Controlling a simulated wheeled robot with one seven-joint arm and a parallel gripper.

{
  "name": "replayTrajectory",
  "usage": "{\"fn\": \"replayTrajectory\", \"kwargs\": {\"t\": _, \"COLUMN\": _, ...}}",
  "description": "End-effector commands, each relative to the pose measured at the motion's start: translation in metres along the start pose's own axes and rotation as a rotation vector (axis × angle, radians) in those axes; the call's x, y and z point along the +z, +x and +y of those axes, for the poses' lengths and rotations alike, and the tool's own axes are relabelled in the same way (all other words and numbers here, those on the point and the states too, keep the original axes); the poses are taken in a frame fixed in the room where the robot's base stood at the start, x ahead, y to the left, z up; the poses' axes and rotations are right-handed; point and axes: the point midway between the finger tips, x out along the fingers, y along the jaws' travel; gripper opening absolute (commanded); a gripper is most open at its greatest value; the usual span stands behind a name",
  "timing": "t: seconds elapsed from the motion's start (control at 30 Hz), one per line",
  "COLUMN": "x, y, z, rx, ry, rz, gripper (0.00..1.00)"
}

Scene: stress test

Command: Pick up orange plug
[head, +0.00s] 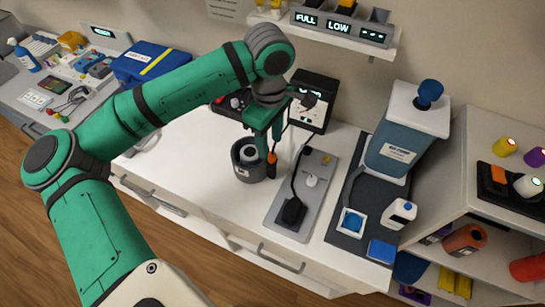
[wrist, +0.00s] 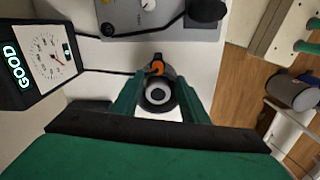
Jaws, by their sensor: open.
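The orange plug (head: 272,158) has an orange top and a dark lower body. It shows at the right side of a dark grey cup (head: 240,172); I cannot tell whether it is inside the rim or against it. In the wrist view the plug (wrist: 158,69) is just beyond a white and black ring (wrist: 157,95) that shows in the cup. My gripper (head: 265,138) points down above the cup and plug. In the wrist view its green fingers (wrist: 158,84) are open, one on each side of the ring and plug, with nothing held. The plug's lower part is partly hidden.
A meter (wrist: 50,55) reading GOOD stands close by, and a black cable runs from it toward the plug. A grey panel (head: 318,190) with a black cable and knob lies right of the cup. White counter is bare left of the cup.

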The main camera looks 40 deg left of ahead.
Motion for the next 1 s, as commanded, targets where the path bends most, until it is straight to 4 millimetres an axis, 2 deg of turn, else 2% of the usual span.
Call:
{"fn": "replayTrajectory", "kwargs": {"t": 0.4, "x": 0.008, "y": 0.047, "z": 0.005, "rx": 0.000, "ry": 0.016, "rz": -0.001, "gripper": 0.40}}
{"fn": "replayTrajectory", "kwargs": {"t": 0.73, "x": 0.006, "y": 0.053, "z": 0.004, "rx": 0.001, "ry": 0.014, "rz": -0.001, "gripper": 0.40}}
{"fn": "replayTrajectory", "kwargs": {"t": 0.9, "x": 0.005, "y": 0.053, "z": 0.004, "rx": 0.001, "ry": 0.012, "rz": -0.001, "gripper": 0.00}}
{"fn": "replayTrajectory", "kwargs": {"t": 1.0, "x": 0.005, "y": 0.053, "z": 0.004, "rx": 0.001, "ry": 0.012, "rz": -0.001, "gripper": 0.00}}
